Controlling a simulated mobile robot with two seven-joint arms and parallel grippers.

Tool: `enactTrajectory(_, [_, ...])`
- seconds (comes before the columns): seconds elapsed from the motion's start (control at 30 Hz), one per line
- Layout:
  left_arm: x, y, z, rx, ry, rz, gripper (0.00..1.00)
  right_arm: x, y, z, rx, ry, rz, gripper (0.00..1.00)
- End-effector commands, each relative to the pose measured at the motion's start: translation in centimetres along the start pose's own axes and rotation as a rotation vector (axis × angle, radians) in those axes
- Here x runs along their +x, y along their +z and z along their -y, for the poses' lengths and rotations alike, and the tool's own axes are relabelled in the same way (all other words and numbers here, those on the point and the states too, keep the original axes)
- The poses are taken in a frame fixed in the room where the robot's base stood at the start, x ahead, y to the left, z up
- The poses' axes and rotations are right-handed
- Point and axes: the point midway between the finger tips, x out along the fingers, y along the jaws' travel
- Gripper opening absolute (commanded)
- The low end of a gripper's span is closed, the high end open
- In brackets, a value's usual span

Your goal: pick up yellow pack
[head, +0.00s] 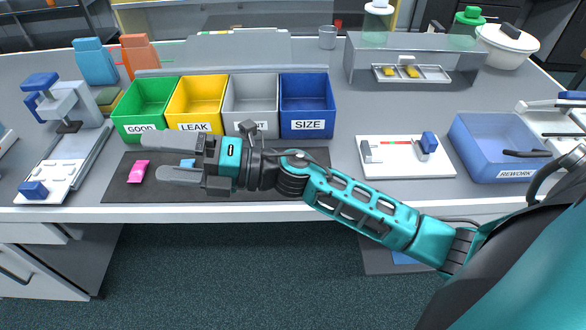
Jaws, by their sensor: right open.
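Two small yellow items (411,72) lie on a white tray (436,76) under the clear raised shelf at the back right. They are too small to tell whether they are packs. A pink pack (138,171) and a blue pack (187,163), partly covered by my gripper, lie on the dark mat (118,190). No yellow pack shows on the visible part of the mat. My right gripper (148,157) is open and empty over the mat, its fingers pointing left, near the pink pack. My arm and gripper hide part of the mat. My left gripper is not in view.
Green GOOD (142,117), yellow LEAK (195,105), grey (250,95) and blue SIZE (306,105) bins stand behind the mat. A sealing device (68,105) stands left. A white board (400,171) and blue REWORK tray (483,152) stand right.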

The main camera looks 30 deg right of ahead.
Motion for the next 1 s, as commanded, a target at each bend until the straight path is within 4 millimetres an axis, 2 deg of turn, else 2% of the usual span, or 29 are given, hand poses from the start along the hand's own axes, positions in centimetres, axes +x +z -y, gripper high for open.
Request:
enactTrajectory(0.1, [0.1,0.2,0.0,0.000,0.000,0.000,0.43,0.3,-1.6,1.1,-0.333,-0.078,-0.321,1.00])
enactTrajectory(0.2, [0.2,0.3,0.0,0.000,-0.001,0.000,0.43,-1.3,-1.6,3.3,-0.577,-0.189,-0.592,1.00])
enactTrajectory(0.27, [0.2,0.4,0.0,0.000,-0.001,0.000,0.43,-3.0,-0.7,4.9,-0.705,-0.277,-0.751,1.00])
enactTrajectory(0.37, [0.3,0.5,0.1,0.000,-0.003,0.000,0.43,-6.9,2.4,7.0,-0.875,-0.460,-1.007,1.00])
enactTrajectory(0.4, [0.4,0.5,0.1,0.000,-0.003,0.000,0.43,-8.7,4.0,7.6,-0.923,-0.544,-1.101,1.00])
enactTrajectory(0.5, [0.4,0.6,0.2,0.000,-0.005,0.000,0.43,-13.1,8.4,7.7,-0.994,-0.750,-1.298,1.00])
enactTrajectory(0.6, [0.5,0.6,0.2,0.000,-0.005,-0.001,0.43,-16.8,12.0,6.8,-1.006,-0.926,-1.432,1.00])
enactTrajectory(0.7, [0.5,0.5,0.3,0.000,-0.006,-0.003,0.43,-19.1,14.1,5.7,-0.992,-1.040,-1.510,1.00])
enactTrajectory(0.83, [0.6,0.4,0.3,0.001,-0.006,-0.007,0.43,-20.5,15.0,5.5,-0.976,-1.101,-1.549,1.00])
enactTrajectory(1.0, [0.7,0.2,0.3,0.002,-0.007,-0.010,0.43,-21.2,14.2,8.2,-0.970,-1.099,-1.554,1.00])
